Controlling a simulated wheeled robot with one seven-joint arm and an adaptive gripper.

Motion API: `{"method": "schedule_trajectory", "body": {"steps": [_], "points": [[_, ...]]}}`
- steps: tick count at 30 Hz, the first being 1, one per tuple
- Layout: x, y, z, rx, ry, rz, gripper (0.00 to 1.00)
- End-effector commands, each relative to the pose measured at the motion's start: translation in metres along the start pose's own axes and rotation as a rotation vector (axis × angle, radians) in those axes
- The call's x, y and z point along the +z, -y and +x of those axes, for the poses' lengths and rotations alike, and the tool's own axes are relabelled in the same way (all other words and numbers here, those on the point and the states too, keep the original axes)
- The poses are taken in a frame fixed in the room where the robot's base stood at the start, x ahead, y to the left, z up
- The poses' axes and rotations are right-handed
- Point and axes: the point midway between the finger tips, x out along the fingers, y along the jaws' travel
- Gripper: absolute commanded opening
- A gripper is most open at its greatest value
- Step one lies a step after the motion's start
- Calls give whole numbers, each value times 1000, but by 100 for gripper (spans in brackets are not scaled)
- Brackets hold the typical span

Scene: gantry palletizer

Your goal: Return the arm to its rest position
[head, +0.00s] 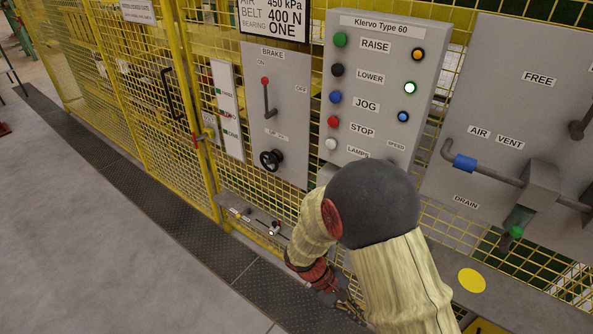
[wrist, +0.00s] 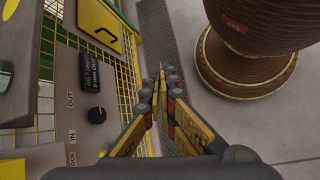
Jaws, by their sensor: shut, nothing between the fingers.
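My arm is bent in the head view, with its dark round elbow in front of the lower part of the Klervo Type 60 control box. The forearm, in a cream sleeve, runs down and left from the elbow to a red band. My gripper (head: 347,302) is low in the head view, small and partly hidden by the sleeve. In the wrist view my gripper (wrist: 162,82) has its fingers drawn together at the tips, with nothing between them. It points along the dark floor strip, apart from the panels.
The control box (head: 385,85), brake panel (head: 285,120) and air vent panel (head: 490,90) are on the yellow mesh fence (head: 140,110). A panel with a black knob (wrist: 96,115) is left of my gripper. Open grey floor (head: 100,240) lies at left.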

Motion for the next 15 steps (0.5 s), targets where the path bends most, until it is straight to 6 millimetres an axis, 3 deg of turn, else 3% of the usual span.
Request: {"method": "schedule_trajectory", "body": {"steps": [3, 15], "points": [[27, -1, -30, -102, -91, 63, 0], [110, -1, -113, -357, -427, 302, 0]]}}
